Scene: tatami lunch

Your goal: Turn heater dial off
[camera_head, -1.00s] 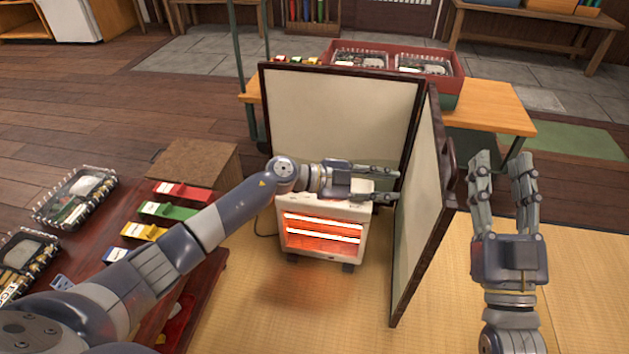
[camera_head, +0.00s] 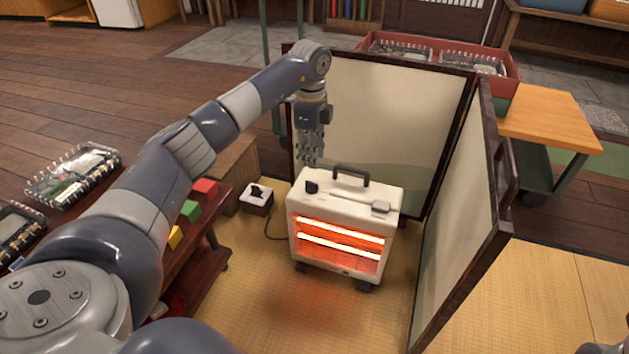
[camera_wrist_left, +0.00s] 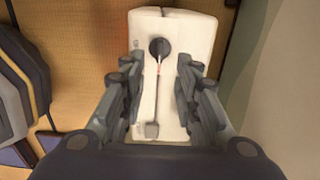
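The white heater (camera_head: 346,222) stands on the tatami with its bars glowing orange. A black dial (camera_head: 311,187) sits at the left of its top, beside a dark carry handle (camera_head: 351,174) and a grey pad (camera_head: 380,207). My left gripper (camera_head: 309,160) points down behind and above the dial's end of the heater. In the left wrist view the fingers are spread apart over the heater top, with the dial (camera_wrist_left: 160,47) beyond the tips and nothing between them. Only a dark sliver, probably my right gripper, shows at the lower right edge of the head view.
A folding screen (camera_head: 383,118) stands behind the heater and along its right side. A small white-topped box (camera_head: 257,197) with a black plug or knob sits left of the heater, near a cord. A low red-brown table is at left. Tatami in front is clear.

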